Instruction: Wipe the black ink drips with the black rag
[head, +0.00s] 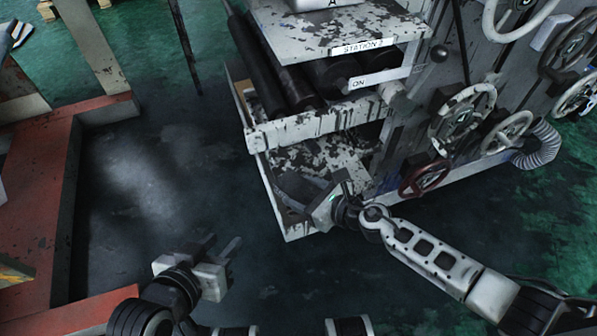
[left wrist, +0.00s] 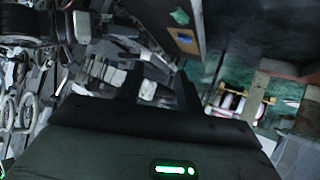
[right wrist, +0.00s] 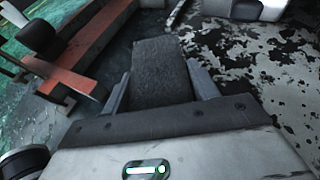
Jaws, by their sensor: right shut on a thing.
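The black rag (right wrist: 158,75) is a dark, textured strip between the fingers of my right gripper (right wrist: 160,92). In the head view my right gripper (head: 312,200) is at the low white tray (head: 298,229) of the printing station, and the rag (head: 293,184) reaches over the tray. I cannot tell whether the rag touches it. Black patches (head: 325,158) mark the tray's white surface and also fill the right of the right wrist view (right wrist: 262,62). I cannot tell ink from worn paint. My left gripper (head: 218,245) is open and empty, low over the dark floor.
Dark rollers (head: 290,85) and a "STATION 2" shelf (head: 335,30) stand above the tray. Handwheels (head: 462,112), a dark red wheel (head: 424,178) and a grey hose (head: 538,145) lie to the right. A red frame (head: 40,200) borders the left. The floor (head: 150,170) between is clear.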

